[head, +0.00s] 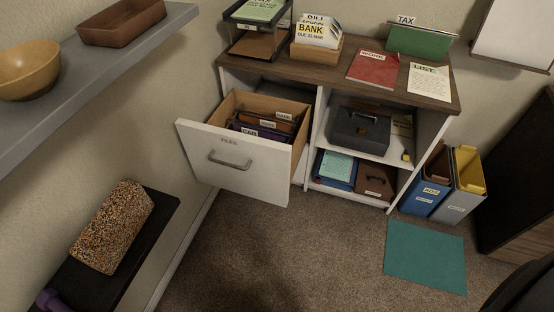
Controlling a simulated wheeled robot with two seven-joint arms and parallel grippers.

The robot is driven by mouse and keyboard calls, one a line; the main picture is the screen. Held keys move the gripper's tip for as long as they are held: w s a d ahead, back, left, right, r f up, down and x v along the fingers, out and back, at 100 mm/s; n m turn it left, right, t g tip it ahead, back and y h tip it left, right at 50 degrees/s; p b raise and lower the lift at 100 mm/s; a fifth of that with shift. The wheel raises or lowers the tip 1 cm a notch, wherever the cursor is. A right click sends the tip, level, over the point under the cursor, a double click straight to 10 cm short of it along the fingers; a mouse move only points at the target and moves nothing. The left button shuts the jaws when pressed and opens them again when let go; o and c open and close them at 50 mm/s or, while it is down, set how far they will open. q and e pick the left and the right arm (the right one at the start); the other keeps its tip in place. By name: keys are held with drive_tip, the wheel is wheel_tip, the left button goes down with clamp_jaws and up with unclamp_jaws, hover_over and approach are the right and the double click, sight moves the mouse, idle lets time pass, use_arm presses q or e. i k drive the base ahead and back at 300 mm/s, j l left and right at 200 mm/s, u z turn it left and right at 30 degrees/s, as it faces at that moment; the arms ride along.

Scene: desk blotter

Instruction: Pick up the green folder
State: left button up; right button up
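A green folder (418,42) with a white tab reading "TAX" stands upright at the back right of the wooden cabinet top (345,66), near the wall. Its front face is mostly clear to see. Neither of my grippers shows in the head view.
A red "WORK" booklet (373,69) and a white "LIST" sheet (429,83) lie in front of the folder. A box of papers (317,49) and a tray rack (259,30) stand left. The "FILES" drawer (236,163) is pulled open. A teal mat (426,256) lies on the carpet.

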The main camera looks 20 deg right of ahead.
sight(403, 37)
drive_tip(key=z, duration=1.6)
drive_tip(key=i+l+z, duration=0.1)
drive_tip(key=i+z, duration=0.15)
drive_tip(key=i, duration=0.35)
drive_tip(key=i+z, duration=0.3)
drive_tip(key=i, duration=0.25)
drive_tip(key=i+j+z, duration=0.25)
drive_tip(key=i, duration=0.35)
drive_tip(key=i+j+z, duration=0.3)
drive_tip(key=i, duration=0.3)
drive_tip(key=l, duration=0.1)
